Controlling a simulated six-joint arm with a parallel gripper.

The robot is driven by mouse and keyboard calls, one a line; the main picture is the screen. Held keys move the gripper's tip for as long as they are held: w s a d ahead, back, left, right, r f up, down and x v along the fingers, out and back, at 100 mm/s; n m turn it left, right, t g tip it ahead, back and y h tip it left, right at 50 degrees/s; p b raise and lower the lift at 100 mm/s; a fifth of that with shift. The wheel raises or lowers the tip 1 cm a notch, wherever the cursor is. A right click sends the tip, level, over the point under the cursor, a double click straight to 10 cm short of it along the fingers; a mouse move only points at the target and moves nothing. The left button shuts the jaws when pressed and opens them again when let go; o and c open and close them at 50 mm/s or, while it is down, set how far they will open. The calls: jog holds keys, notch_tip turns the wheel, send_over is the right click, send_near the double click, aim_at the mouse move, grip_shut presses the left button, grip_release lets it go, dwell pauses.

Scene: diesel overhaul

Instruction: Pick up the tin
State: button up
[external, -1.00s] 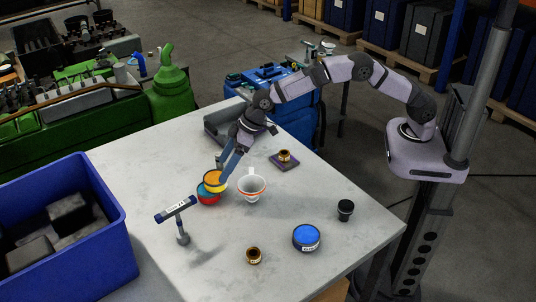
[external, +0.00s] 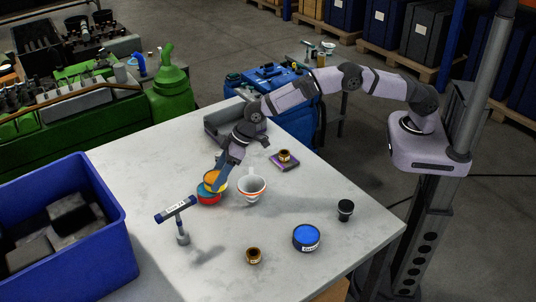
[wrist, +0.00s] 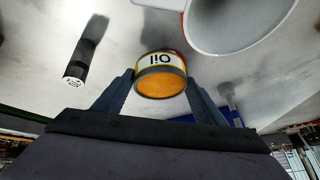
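A yellow tin with an orange top (external: 214,178) sits at the middle left of the table, overlapping a red tin (external: 208,197) in the external view; whether it rests on that tin is unclear. In the wrist view the yellow tin (wrist: 160,80) shows an upside-down "Oil" label. My gripper (external: 221,177) has a finger on each side of it; in the wrist view the fingertips lie very close to its sides. I cannot tell whether they press on it. A blue tin (external: 306,237) stands apart at the table's front right.
A white mug (external: 251,187) stands just right of the yellow tin. A hammer (external: 176,210) is to its left. A black-lidded jar (external: 345,210), a brown piece (external: 254,256) and another on a purple pad (external: 285,160) are farther off. A blue bin (external: 120,245) borders the left.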

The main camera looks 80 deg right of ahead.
jog(key=c, duration=0.7)
jog(key=shift+r, duration=0.1)
jog(key=shift+c, duration=0.2)
jog(key=shift+r, duration=0.1)
notch_tip(320, 180, up, 8)
jog(key=b, duration=0.3)
jog(key=shift+r, duration=1.1)
jog(key=p, duration=0.2)
send_near(209, 179)
jog(key=shift+x, duration=2.15)
